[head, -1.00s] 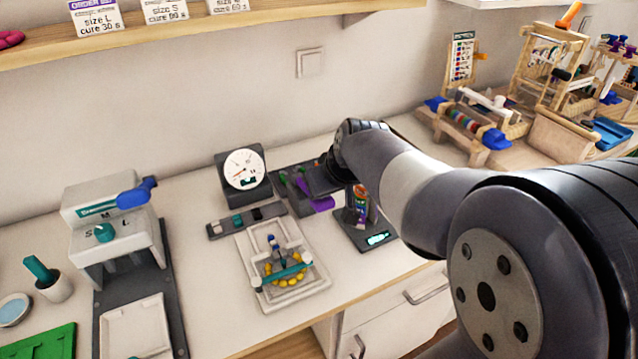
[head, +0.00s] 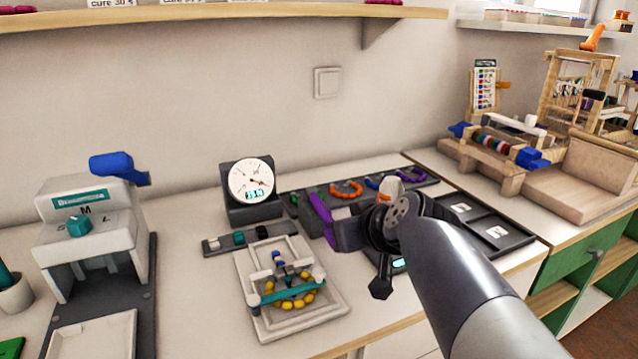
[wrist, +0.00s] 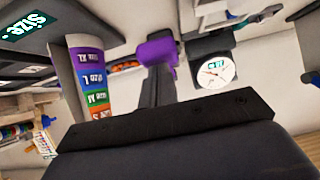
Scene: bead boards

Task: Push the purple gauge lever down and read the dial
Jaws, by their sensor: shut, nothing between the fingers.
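The purple gauge lever (head: 321,216) slopes down toward the front, right of the gauge. Its purple end (wrist: 157,48) shows just beyond my fingers in the wrist view. My gripper (head: 337,237) is shut and empty, with its fingers at the lever's lower end; in the wrist view my dark fingers (wrist: 156,76) overlap the purple part. I cannot tell whether they touch. The round white dial (head: 251,180) faces me in its dark housing; its needle points to the lower right. A small lit display sits on the dial, its digits too small to read surely. The dial also shows tilted in the wrist view (wrist: 216,71).
A white bead board (head: 262,315) with yellow beads lies in front of the gauge. A banded size-label column (wrist: 88,78) stands close beside my fingers. A white press (head: 88,225) with a blue handle stands left. Dark trays (head: 480,225) lie right.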

